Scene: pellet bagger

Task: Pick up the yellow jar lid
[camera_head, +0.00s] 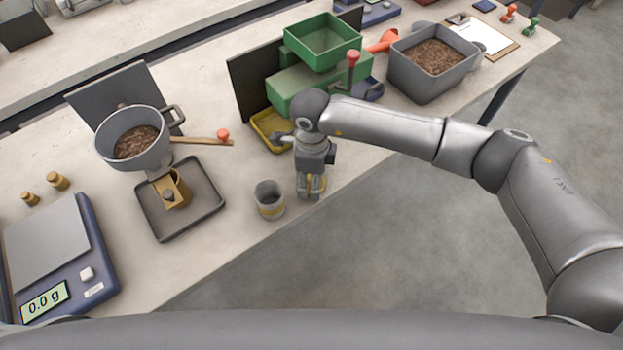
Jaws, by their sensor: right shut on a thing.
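The yellow jar lid (323,181) shows in small part between and behind the fingers of my right gripper (310,190). The gripper points down near the table's front edge and is shut on the lid; the fingers hide most of it. I cannot tell whether the lid touches the table. A small grey jar (269,199) with a yellowish band stands upright, just left of the gripper and apart from it. My left gripper is not in view.
A grey funnel hopper of pellets (131,137) stands over a dark tray (205,194), its wooden lever reaching right. A blue scale (88,273) is at left. Behind my right gripper are a yellow tray (262,132) and a green machine (290,88). A grey pellet bin (420,82) stands farther back.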

